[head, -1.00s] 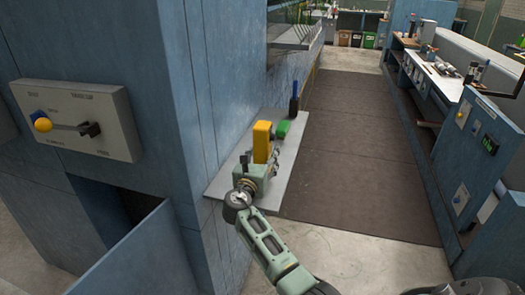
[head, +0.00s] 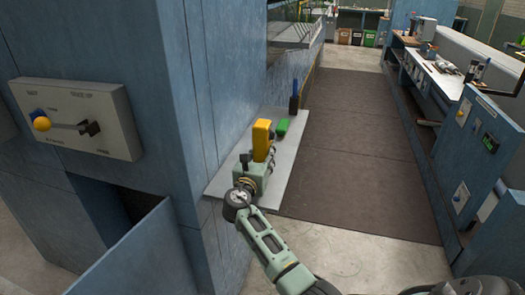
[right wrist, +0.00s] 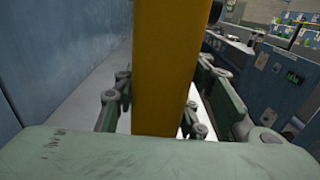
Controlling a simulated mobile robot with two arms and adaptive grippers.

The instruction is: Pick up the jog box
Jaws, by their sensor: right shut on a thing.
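The jog box is a yellow upright box (head: 262,138) at the grey shelf (head: 233,172) on the blue wall. In the right wrist view the yellow box (right wrist: 167,70) stands large between the fingers. My right gripper (head: 263,160) is shut on it, with a finger on each side. The fingertips are partly hidden behind the box. I cannot tell whether its base touches the shelf. My left gripper is not in view.
A green object (head: 282,127) and a dark blue upright tool (head: 294,104) are on the shelf behind the box. A switch panel (head: 75,120) is on the left wall. A dark floor mat (head: 350,150) lies clear to the right, before blue consoles (head: 470,150).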

